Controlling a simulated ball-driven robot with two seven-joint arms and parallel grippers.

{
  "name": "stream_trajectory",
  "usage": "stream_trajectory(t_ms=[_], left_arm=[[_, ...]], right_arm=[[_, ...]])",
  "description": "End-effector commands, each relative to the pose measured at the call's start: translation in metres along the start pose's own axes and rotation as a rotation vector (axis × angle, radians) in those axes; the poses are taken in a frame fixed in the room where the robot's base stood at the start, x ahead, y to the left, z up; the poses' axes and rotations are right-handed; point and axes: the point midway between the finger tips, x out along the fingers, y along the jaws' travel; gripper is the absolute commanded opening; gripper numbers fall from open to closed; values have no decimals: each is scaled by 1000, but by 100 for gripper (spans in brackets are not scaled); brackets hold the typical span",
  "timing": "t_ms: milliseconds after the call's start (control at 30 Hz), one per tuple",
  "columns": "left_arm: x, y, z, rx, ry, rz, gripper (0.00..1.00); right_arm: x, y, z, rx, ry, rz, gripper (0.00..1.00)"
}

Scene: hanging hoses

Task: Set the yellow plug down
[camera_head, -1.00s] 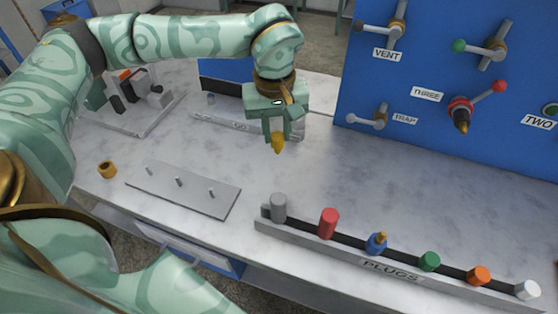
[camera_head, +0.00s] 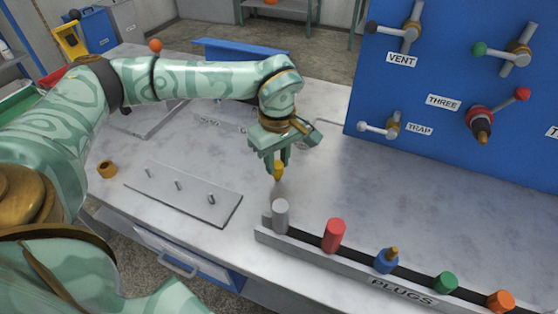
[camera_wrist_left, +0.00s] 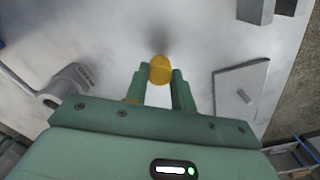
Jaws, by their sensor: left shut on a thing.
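The yellow plug (camera_head: 278,171) is held between the fingers of my left gripper (camera_head: 279,160), pointing down over the bare tabletop. In the left wrist view the yellow plug (camera_wrist_left: 160,70) sits between the two fingertips, with a dark shadow on the table just past it. It looks a little above the surface; I cannot tell the exact gap. My left gripper is shut on it. My right gripper is not in view.
The PLUGS rack (camera_head: 345,262) with several coloured plugs stands at the front right. A blue panel (camera_head: 450,110) with valves rises at the right. The table's middle (camera_head: 340,175) is clear.

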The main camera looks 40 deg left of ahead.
Motion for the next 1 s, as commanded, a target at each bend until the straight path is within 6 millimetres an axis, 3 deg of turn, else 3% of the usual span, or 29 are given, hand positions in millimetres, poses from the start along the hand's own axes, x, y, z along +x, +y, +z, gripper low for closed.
stream_trajectory(t_ms=[267,300,367,700,833,1000], left_arm=[[0,0,0,1,1,2,3],[1,0,0,1,1,2,30],[1,0,0,1,1,2,47],[-3,0,0,2,2,4,47],[-26,0,0,2,3,7,47],[-69,0,0,1,4,10,47]], right_arm=[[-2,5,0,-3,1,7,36],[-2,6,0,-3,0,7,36],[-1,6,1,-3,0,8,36],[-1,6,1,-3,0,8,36],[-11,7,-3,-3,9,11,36],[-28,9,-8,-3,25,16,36]])
